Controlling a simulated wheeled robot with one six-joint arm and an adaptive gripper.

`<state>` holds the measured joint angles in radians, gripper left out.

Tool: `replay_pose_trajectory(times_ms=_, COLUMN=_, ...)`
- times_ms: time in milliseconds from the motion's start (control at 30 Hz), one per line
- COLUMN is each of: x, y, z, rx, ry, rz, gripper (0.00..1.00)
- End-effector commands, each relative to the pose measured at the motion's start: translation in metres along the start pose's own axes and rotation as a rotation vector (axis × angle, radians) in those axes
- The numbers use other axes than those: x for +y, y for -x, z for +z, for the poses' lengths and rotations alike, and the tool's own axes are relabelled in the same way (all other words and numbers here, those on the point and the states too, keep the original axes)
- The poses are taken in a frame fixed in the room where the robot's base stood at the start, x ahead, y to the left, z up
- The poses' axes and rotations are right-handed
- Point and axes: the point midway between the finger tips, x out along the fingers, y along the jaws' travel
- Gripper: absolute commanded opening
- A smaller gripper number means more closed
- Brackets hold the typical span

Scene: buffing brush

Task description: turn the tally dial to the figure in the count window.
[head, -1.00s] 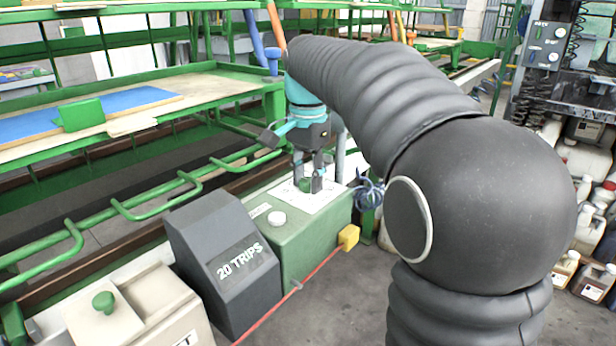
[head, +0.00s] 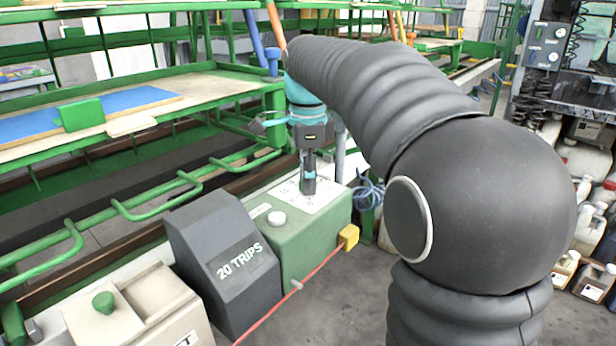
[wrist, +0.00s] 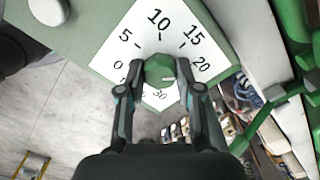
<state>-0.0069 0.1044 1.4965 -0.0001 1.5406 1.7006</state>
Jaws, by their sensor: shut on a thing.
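The tally dial is a green knob (wrist: 160,69) on a white card with figures from 0 to 30, on top of a green box (head: 310,240). My gripper (wrist: 160,84) is shut on the knob, one finger on each side. A pale mark on the knob points right, slightly below the 20; its exact setting is hard to read. The 25 is hidden by a finger. In the head view my gripper (head: 308,188) points straight down and hides the knob.
A white round button (head: 276,218) sits on the green box near the card. A yellow block (head: 348,238) with a red cord is on its side. A beige box (head: 140,310) with a green knob stands at front left. Green racking (head: 150,200) runs behind.

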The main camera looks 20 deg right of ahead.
Motion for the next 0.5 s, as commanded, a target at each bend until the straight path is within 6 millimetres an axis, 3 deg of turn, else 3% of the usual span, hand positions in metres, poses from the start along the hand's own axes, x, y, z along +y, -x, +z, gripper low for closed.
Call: replay_pose_trajectory(times_ms=500, x=0.0002, y=-0.0008, z=0.0002, rx=0.0, ry=-0.035, rz=0.002, gripper=0.0)
